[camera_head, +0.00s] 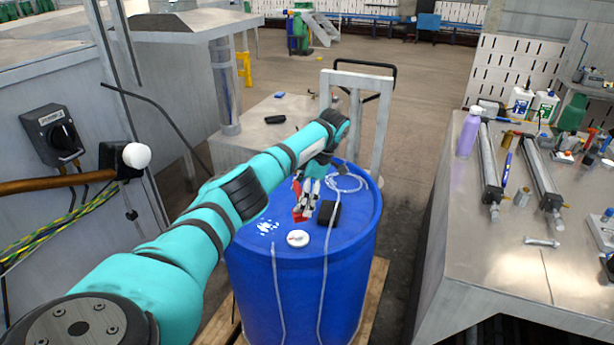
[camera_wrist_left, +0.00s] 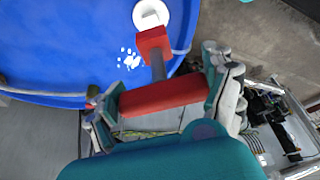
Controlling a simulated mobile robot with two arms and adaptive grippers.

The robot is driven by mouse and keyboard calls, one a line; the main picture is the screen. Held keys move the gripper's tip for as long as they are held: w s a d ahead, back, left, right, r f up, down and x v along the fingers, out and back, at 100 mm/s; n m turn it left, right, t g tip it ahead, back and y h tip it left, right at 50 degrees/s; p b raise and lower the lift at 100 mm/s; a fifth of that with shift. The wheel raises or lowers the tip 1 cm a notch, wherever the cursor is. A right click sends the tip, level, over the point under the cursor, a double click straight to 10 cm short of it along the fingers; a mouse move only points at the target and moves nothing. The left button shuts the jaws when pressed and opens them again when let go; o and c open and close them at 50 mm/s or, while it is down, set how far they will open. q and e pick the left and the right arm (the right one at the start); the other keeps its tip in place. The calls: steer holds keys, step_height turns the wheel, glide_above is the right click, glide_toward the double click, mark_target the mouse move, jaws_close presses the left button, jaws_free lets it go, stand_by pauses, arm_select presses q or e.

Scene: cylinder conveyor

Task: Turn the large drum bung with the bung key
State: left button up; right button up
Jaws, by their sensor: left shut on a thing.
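The blue drum (camera_head: 290,290) stands upright in the middle of the head view. A white round bung (camera_head: 298,238) sits on its top toward the near side, and shows at the top of the left wrist view (camera_wrist_left: 149,12). My left gripper (camera_head: 308,194) is over the drum top, shut on the red bung key (camera_wrist_left: 165,97). The key shows only partly in the head view (camera_head: 298,200). In the left wrist view the key's red head (camera_wrist_left: 154,43) points at the bung and its edge appears close to it; I cannot tell whether they touch. My right gripper is not in view.
A black box (camera_head: 328,213) and a pale coiled cord (camera_head: 345,182) lie on the drum top. A wooden pallet (camera_head: 372,285) is under the drum. A metal workbench (camera_head: 480,260) with tools stands right.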

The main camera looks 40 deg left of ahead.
arm_select(q)
steer(key=shift+a+n, duration=0.2)
steer(key=shift+n, duration=0.2)
steer(key=shift+s+r, duration=0.15)
steer(key=shift+s, duration=0.15)
steer(key=shift+w+f+b, duration=0.15)
steer(key=shift+f+b, duration=0.5)
steer(key=shift+f, duration=0.2)
step_height(320, 180, down, 2)
steer(key=shift+f+b, duration=0.15)
steer(key=shift+b, duration=0.7)
steer(key=shift+f+b, duration=0.45)
steer(key=shift+f, duration=0.3)
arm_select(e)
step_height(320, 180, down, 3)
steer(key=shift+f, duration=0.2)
arm_select(q)
steer(key=shift+r, duration=0.1)
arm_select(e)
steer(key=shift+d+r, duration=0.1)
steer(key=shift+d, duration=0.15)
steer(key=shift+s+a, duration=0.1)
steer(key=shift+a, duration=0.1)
